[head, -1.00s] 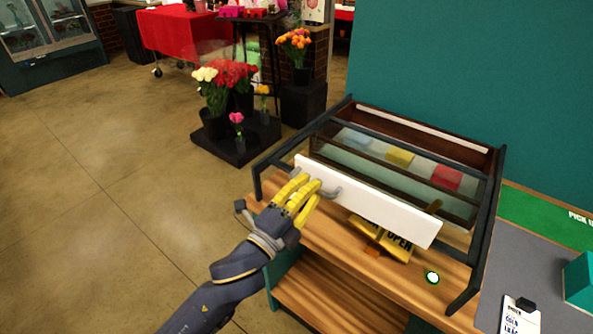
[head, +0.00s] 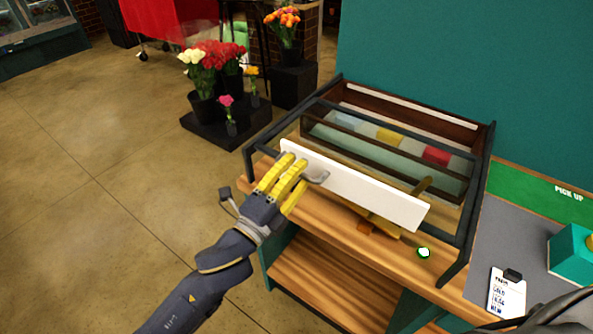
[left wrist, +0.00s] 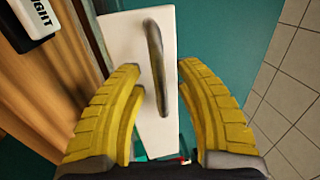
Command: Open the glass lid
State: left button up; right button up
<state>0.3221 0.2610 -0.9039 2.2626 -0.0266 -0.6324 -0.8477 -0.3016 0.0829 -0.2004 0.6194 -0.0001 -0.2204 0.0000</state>
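The display case (head: 487,170) stands on the wooden counter, its dark-framed glass showing colored blocks inside. A long white bar (head: 365,190) runs along the front and carries a grey curved handle (head: 317,178). My left gripper (head: 282,178) is at the bar's left part, by the handle. In the left wrist view the handle (left wrist: 154,65) lies between the yellow fingers (left wrist: 158,105), which are spread apart with visible gaps on both sides. Whether a finger touches the bar cannot be told. My right gripper is not in view.
A clipboard (head: 507,292) and a teal box (head: 572,262) lie on the grey counter at right. Floor left of the counter is clear.

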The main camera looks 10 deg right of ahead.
pick_arm(q)
jog(key=v, duration=1.2)
dwell(0.5)
